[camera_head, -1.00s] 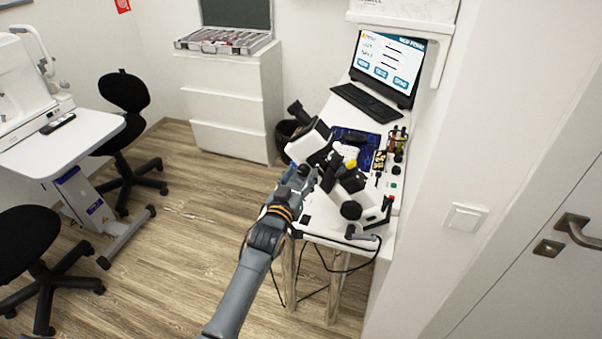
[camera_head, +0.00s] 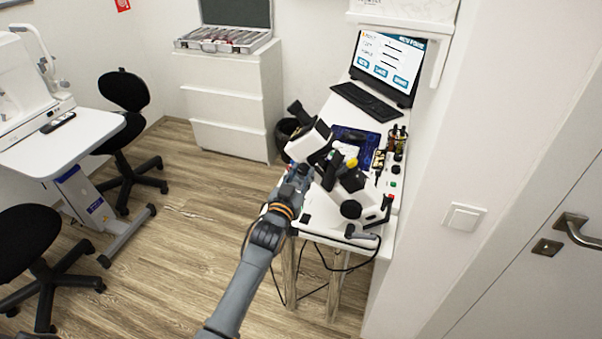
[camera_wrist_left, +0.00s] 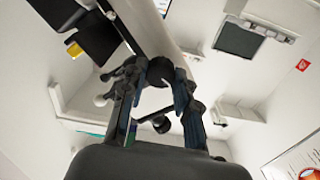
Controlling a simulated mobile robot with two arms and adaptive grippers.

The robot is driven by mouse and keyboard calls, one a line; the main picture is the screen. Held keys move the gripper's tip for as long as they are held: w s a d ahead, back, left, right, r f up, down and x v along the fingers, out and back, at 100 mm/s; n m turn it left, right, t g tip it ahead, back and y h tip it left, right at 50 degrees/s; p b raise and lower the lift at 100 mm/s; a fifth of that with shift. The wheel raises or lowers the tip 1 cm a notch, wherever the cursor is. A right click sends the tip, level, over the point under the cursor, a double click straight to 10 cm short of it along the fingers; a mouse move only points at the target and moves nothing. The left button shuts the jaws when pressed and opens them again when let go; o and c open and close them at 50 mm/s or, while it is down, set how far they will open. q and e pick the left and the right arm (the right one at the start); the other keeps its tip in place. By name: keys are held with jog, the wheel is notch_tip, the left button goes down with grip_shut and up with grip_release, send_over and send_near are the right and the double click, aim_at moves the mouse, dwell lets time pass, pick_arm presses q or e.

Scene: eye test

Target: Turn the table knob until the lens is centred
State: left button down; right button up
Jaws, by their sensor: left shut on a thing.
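A white and black desk instrument (camera_head: 306,145) with an eyepiece tube stands on the white desk (camera_head: 330,225). My left gripper (camera_head: 305,173) reaches it from the left, at its near left side, and its fingertips are hard to make out there. In the left wrist view, my left gripper (camera_wrist_left: 161,78) has its two fingers on either side of a dark round knob (camera_wrist_left: 160,70) and is shut on it. A black round part (camera_head: 350,209) at the instrument's near side is apart from the gripper. The lens cannot be made out. My right gripper is not in view.
A blue tray (camera_head: 362,140) and small bottles (camera_head: 397,140) are behind the instrument. A cable hangs below the desk front.

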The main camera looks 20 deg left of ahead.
pick_arm(q)
jog(key=c, duration=1)
grip_release()
jog(key=s, duration=1.2)
jog(key=shift+a, duration=0.2)
